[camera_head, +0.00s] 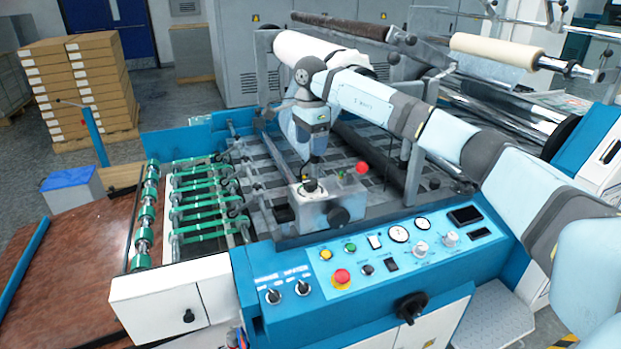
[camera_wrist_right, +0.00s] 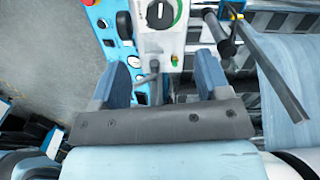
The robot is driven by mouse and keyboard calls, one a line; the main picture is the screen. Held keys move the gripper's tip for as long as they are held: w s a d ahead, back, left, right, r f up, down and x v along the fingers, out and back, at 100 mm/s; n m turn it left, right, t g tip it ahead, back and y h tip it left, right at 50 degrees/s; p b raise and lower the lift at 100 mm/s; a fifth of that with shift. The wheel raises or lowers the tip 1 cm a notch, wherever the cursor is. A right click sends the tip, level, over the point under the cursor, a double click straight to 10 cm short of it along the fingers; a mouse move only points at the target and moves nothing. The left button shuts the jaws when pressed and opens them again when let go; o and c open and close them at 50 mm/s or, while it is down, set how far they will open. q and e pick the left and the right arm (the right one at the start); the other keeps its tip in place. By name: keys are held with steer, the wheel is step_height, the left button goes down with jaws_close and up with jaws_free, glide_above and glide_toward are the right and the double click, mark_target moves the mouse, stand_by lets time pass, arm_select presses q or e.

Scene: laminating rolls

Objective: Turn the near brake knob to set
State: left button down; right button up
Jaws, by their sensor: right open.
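A grey brake box (camera_head: 318,212) stands on the machine's near side rail. A dark round knob (camera_head: 313,187) sits on its top, partly hidden under my right gripper (camera_head: 311,172). In the right wrist view this knob (camera_wrist_right: 160,13) is a black dial with a pale pointer mark and a green arc, at the top edge. A second black knob (camera_head: 340,217) sticks out of the box's front face. My right gripper (camera_wrist_right: 162,72) is open and empty, its fingers pointing down toward the box and apart from the dial. My left gripper is out of view.
A red ball-ended lever (camera_head: 362,168) stands beside the box. The blue control panel (camera_head: 385,255) with switches, gauges and a red stop button (camera_head: 342,277) lies in front. Green-wheeled rollers (camera_head: 205,205) are at left. A white roll (camera_head: 310,50) lies behind my arm.

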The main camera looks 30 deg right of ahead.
mark_target(311, 181)
step_height(311, 181, down, 10)
steer(key=shift+r+p, duration=0.1)
steer(key=shift+p, duration=0.8)
steer(key=shift+f, duration=0.7)
steer(key=c, duration=0.9)
steer(key=shift+c, duration=0.2)
